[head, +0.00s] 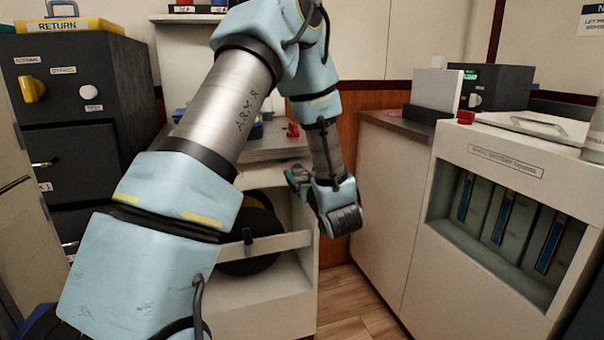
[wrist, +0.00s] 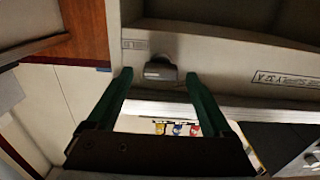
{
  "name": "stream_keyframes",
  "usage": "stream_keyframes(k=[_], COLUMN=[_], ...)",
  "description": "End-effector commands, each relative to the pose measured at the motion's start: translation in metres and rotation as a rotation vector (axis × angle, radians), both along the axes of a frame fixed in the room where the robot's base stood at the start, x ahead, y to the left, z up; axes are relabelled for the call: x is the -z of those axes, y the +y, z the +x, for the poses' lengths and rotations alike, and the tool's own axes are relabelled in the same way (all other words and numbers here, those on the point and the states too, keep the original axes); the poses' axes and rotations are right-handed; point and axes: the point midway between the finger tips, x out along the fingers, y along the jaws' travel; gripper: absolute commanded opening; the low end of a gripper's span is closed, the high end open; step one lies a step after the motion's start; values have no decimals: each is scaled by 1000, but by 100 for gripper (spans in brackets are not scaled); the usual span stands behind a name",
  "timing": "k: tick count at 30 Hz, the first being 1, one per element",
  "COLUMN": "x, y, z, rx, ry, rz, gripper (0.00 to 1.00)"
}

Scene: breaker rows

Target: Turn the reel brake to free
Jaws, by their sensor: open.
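A dark grey knob (wrist: 160,68), which looks like the reel brake, sits on a pale panel in the wrist view. A small label is beside it on the left. My gripper (wrist: 157,77) is open, with its two green fingers apart and their tips on either side of the knob. I cannot tell whether they touch it. In the head view my gripper (head: 296,178) is at the right side of a white cabinet (head: 275,302) that holds a black reel (head: 250,268). The knob cannot be made out in the head view; its setting is unclear.
A dark cabinet with a yellow knob (head: 32,89) stands at the left. A white counter (head: 390,185) and a unit with several blue-striped slots (head: 508,225) stand at the right. My arm crosses the middle and hides part of the white cabinet. Wooden floor (head: 350,300) is clear between them.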

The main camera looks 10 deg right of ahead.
Motion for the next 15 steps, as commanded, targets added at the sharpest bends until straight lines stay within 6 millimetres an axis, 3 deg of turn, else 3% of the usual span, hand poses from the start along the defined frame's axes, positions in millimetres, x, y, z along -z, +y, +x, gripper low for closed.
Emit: stream_keyframes(k=[12,15], x=[0,0], y=[1,1], z=[10,10], rx=[1,1], ry=[0,0], rz=[0,0], gripper=[85,75])
